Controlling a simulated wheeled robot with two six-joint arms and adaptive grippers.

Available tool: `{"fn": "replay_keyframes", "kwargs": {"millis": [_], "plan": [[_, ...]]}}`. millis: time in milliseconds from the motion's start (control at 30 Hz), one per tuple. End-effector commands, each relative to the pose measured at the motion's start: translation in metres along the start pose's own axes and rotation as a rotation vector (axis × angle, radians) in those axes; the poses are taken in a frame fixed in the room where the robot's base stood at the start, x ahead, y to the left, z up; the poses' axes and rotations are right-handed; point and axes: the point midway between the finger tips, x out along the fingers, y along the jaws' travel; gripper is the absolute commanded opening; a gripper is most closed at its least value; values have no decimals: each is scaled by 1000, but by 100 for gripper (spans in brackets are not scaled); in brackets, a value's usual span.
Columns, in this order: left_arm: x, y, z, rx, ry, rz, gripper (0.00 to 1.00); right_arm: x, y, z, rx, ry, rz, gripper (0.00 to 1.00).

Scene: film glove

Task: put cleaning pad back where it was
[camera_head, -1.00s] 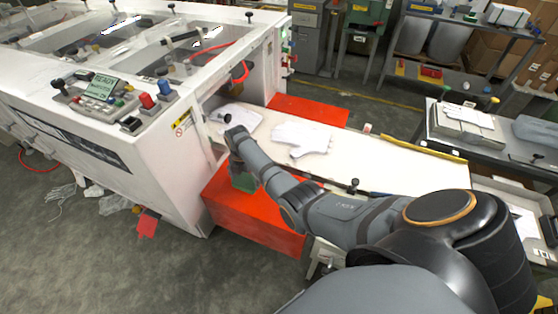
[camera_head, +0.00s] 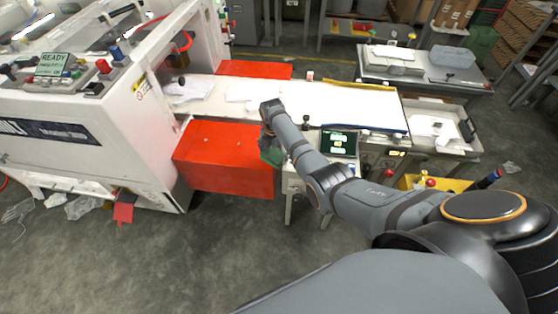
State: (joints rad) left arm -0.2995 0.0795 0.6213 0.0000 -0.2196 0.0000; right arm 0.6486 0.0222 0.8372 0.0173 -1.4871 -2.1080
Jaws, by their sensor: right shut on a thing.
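My right gripper (camera_head: 268,138) hangs in front of the near edge of the conveyor, just right of the red box. It is shut on a green thing that looks like the cleaning pad (camera_head: 271,156). The pad shows only in part below the jaws, above the floor and left of the small screen. The wrist hides most of the fingers. My left gripper is not in view.
A white belt table (camera_head: 318,106) with white gloves (camera_head: 188,88) runs right from the white machine (camera_head: 110,150). A red box (camera_head: 222,165) stands below it. A screen (camera_head: 339,144) and a yellow tray (camera_head: 408,182) are to the right.

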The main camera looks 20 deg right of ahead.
Motion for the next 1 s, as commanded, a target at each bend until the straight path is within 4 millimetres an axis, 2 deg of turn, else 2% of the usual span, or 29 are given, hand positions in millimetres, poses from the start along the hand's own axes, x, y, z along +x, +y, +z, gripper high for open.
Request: {"fn": "replay_keyframes", "kwargs": {"millis": [67, 167, 267, 500, 700, 833, 1000], "plan": [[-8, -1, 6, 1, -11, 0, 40, -7, 0, -3, 74, 0, 2, 54], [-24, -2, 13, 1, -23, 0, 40, -18, -2, -10, 299, -1, 1, 54], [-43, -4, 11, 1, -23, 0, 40, -32, -6, -21, 630, -2, 0, 54], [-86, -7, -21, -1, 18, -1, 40, -61, -15, -47, 1494, -2, 1, 54], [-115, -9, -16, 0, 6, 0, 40, -82, -24, -67, 2157, -2, 0, 54], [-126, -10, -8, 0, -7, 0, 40, -90, -27, -75, 2455, 0, -1, 54], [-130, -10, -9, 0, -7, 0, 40, -93, -29, -79, 2638, 1, 1, 54]]}}
